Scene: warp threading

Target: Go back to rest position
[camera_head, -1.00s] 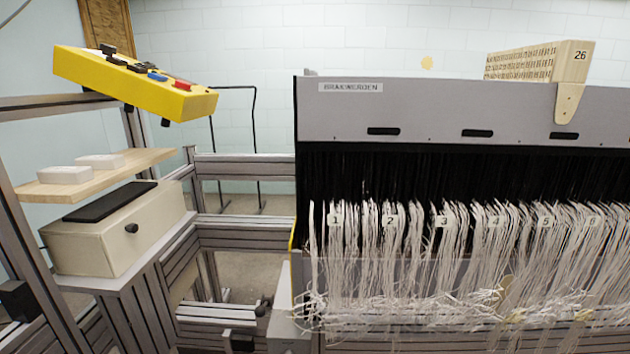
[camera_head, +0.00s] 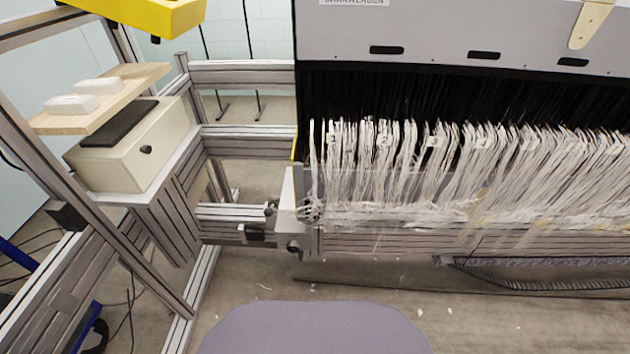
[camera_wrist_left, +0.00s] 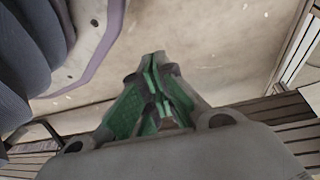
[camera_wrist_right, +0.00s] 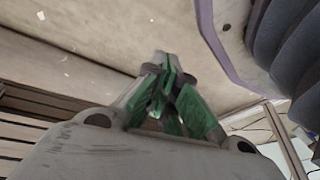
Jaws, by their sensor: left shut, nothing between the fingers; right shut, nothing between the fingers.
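My left gripper (camera_wrist_left: 158,85) shows in the left wrist view with its green-lined fingers together and nothing between them. It points over the bare floor, beside the purple-edged rim of my own base. My right gripper (camera_wrist_right: 166,85) shows in the right wrist view, also shut and empty over the floor. Neither gripper shows in the head view. There the loom (camera_head: 440,40) has bundles of white warp threads (camera_head: 400,160) hanging from its dark front, with small number tags among them. I see no contact between either gripper and the threads.
At the left an aluminium frame (camera_head: 165,215) carries a beige box (camera_head: 135,160), a wooden shelf (camera_head: 60,120) with white blocks, and a yellow control panel (camera_head: 150,14). A black cable chain (camera_head: 530,283) runs low under the loom. The floor (camera_head: 480,325) in front is clear apart from small scraps.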

